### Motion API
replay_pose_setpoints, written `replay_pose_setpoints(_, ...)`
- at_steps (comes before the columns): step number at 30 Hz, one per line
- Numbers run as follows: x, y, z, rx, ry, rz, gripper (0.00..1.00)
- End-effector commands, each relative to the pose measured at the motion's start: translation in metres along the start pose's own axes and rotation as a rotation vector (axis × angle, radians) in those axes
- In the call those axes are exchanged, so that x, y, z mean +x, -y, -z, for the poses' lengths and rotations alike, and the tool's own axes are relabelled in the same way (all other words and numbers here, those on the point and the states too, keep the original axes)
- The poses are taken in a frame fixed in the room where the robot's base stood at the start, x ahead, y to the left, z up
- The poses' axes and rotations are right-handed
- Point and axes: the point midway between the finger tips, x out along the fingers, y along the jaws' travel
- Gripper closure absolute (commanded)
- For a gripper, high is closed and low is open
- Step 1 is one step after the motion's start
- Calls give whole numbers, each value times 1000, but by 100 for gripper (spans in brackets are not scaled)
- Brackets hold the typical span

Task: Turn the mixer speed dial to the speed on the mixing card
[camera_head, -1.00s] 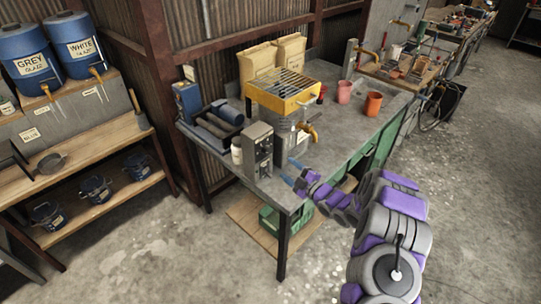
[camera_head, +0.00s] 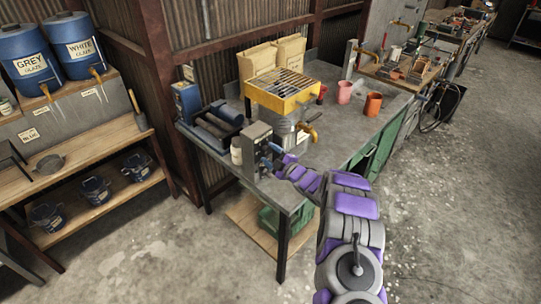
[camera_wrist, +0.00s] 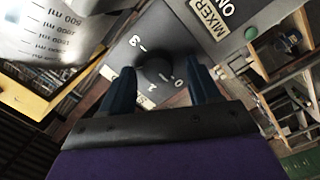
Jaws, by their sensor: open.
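The mixer control box (camera_head: 252,135) stands at the bench's near left corner. In the head view my gripper (camera_head: 270,156) is at the box's front. I cannot identify the mixing card.
A metal bucket with ml marks (camera_wrist: 45,30) stands close behind the box, under a yellow sieve frame (camera_head: 285,97).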

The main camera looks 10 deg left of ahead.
Motion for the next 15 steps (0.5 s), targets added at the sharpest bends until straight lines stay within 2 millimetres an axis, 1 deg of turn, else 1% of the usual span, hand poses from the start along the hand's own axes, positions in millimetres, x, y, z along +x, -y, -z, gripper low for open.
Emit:
replay_pose_setpoints(3,0,0,0,0,0,0,38)
replay_pose_setpoints(4,0,0,0,0,0,0,40)
replay_pose_setpoints(15,1,1,0,-2,0,1,76)
